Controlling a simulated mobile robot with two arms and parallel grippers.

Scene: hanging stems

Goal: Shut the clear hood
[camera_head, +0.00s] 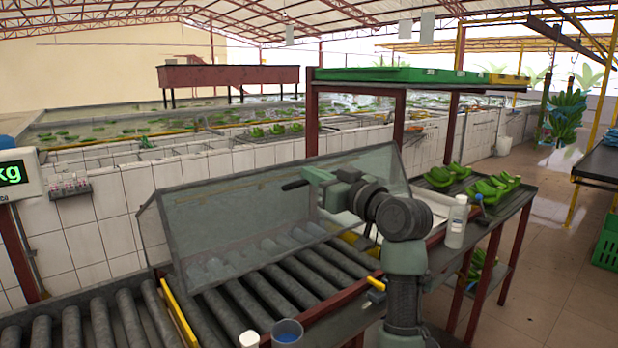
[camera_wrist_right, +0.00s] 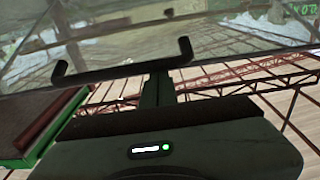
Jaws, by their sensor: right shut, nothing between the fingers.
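The clear hood (camera_head: 235,215) is a tinted see-through panel with a side pane, standing slanted over the roller conveyor; I cannot tell how wide any gap is below it. Its pane fills the top of the right wrist view (camera_wrist_right: 230,40). A dark bar with bent ends (camera_wrist_right: 115,72), apparently the hood's handle, crosses in front of the pane. My right gripper (camera_head: 314,178) is at the hood's near face, beside the dark bar. In the right wrist view its narrow green fingers (camera_wrist_right: 158,90) are shut and empty, close to the bar; contact is unclear. My left gripper is not in view.
Rollers (camera_head: 265,300) run below the hood, with a yellow strip (camera_head: 180,315) at left. A blue cup (camera_head: 287,333) is at the front. A green tray (camera_head: 400,75) sits on the rack above.

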